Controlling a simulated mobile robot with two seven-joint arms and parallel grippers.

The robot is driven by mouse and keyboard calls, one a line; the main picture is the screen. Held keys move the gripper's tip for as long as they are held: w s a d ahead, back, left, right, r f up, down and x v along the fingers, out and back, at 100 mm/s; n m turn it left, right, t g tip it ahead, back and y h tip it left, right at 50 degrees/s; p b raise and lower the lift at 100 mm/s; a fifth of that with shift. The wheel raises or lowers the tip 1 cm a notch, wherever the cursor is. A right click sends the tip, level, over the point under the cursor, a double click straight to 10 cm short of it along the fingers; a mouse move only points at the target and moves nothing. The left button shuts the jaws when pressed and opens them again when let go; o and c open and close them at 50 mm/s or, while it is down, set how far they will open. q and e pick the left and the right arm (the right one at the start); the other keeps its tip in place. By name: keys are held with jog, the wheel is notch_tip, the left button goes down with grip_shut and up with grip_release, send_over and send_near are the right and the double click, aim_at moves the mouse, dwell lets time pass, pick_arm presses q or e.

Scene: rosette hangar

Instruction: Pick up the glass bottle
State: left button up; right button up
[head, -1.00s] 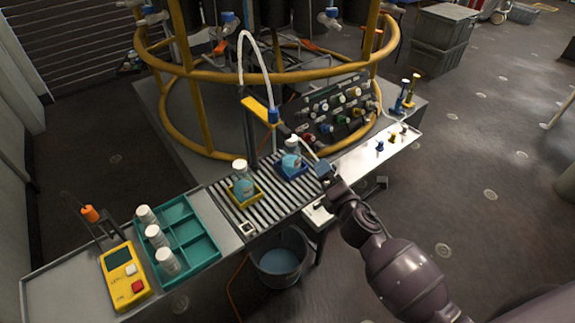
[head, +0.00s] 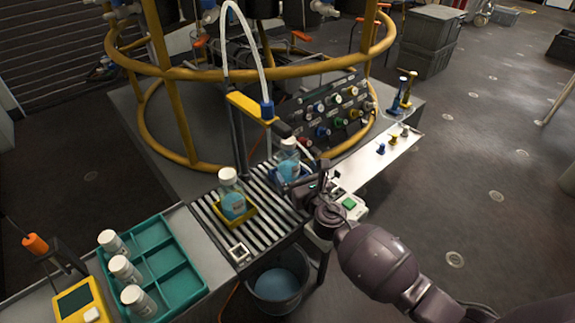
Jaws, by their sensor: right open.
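A clear glass bottle (head: 288,164) with blue liquid and a white cap stands upright in a blue holder on the slatted rack, under the yellow-and-black dispenser arm. A second, similar bottle (head: 232,203) stands in a yellow holder (head: 250,219) to its left. My right gripper (head: 303,182) is open just to the right of the bottle in the blue holder. Its dark fingers overlap the holder's right side in the picture, and I cannot tell whether they touch the bottle. My left gripper is out of view.
A teal tray (head: 181,277) with several white-capped vials stands at lower left, beside a yellow meter (head: 80,302). A dispenser arm (head: 250,106) with a white hose hangs over the rack. A bucket (head: 277,287) stands below. A white shelf (head: 376,158) with small knobs lies to the right.

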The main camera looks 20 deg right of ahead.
aim_at(294, 167)
jog(key=shift+w+a+b, duration=0.1)
jog(key=shift+w+b, duration=0.3)
jog(key=shift+w, duration=2.25)
jog(key=shift+w+r, duration=0.15)
jog(key=shift+w, duration=0.25)
jog(key=c, duration=1.2)
